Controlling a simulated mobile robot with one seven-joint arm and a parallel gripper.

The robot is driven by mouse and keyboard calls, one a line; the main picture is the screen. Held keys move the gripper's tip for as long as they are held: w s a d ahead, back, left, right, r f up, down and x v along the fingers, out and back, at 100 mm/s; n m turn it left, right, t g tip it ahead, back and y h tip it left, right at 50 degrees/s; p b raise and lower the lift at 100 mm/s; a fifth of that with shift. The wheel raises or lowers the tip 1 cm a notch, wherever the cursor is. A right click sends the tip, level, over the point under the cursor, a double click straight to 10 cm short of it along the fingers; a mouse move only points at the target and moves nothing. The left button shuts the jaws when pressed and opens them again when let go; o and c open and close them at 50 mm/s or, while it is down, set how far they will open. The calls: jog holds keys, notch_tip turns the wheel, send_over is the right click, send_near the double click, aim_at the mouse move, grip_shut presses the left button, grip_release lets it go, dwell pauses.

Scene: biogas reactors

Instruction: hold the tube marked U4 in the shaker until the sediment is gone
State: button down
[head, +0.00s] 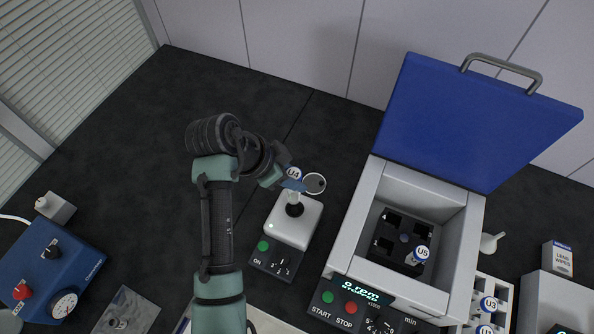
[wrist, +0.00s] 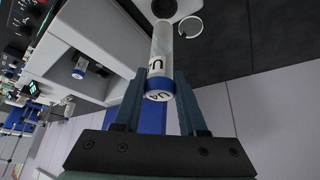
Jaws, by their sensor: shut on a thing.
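The tube marked U4 (head: 293,188) has a blue-rimmed cap and stands roughly upright over the shaker. My gripper (head: 288,180) is shut on it near the cap; the wrist view shows the tube (wrist: 160,60) between the two fingers. The tube's lower end meets the black cup of the shaker (head: 291,222), a small white box with a green light. The tube's body looks pale and cloudy in the wrist view. I cannot tell how much sediment is in it.
A centrifuge (head: 351,222) with its blue lid (head: 480,120) open stands to the right; tube U5 (head: 421,254) sits in its rotor. A rack (head: 497,290) with U3 is further right. A round ring (head: 314,183) lies behind the shaker. A blue device (head: 45,270) stands at left.

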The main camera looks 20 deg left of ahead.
jog(key=shift+w+f+b, duration=0.1)
jog(key=shift+f+b, duration=2.1)
jog(key=shift+f, duration=0.95)
jog(key=shift+d, duration=0.1)
notch_tip(320, 180, up, 8)
jog(key=p, duration=0.7)
dwell(0.3)
dwell(0.5)
